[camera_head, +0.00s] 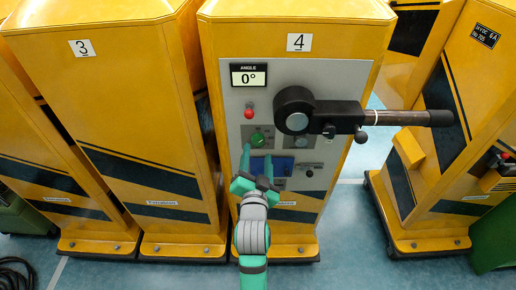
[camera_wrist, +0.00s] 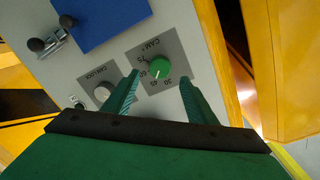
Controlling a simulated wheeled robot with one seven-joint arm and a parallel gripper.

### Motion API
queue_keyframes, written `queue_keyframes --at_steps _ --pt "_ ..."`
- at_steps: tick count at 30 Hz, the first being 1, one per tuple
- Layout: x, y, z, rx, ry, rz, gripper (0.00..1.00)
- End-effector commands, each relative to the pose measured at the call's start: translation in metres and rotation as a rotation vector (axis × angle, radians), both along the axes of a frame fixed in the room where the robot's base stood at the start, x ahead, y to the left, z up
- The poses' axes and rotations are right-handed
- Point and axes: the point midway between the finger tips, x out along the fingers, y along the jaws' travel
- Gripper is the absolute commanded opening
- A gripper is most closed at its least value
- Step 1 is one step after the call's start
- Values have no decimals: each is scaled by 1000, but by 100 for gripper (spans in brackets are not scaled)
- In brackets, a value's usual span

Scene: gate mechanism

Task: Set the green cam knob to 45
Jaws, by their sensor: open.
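The green cam knob (camera_head: 257,139) is on the grey panel of cabinet 4. In the wrist view the green knob (camera_wrist: 161,65) sits on a plate marked CAM with a printed number scale. Its white mark lies at the edge facing the 60 and 45 side; I cannot tell its exact setting. My gripper (camera_head: 257,155) is open in front of the panel, just below the knob. In the wrist view my gripper (camera_wrist: 159,77) has one finger on each side of the knob in the picture, with no visible contact.
The angle display (camera_head: 249,78) reads 0°. A red button (camera_head: 249,113) is above the knob. A black lever (camera_head: 340,115) extends right across the panel. A grey knob (camera_wrist: 101,93) and a blue plate (camera_wrist: 100,18) are close by.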

Motion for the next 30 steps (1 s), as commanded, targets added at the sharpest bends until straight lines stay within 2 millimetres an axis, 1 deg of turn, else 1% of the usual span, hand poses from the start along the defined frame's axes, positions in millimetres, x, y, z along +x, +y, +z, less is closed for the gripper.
queue_keyframes --at_steps 1,6,11,16,30 --pt "-11 1 0 -1 1 1 52" --pt "-37 1 1 -2 1 -1 52" --pt "-51 2 2 -1 1 -1 52" --pt "-55 2 3 0 1 -1 52" --pt "-55 2 3 -1 0 -1 52"
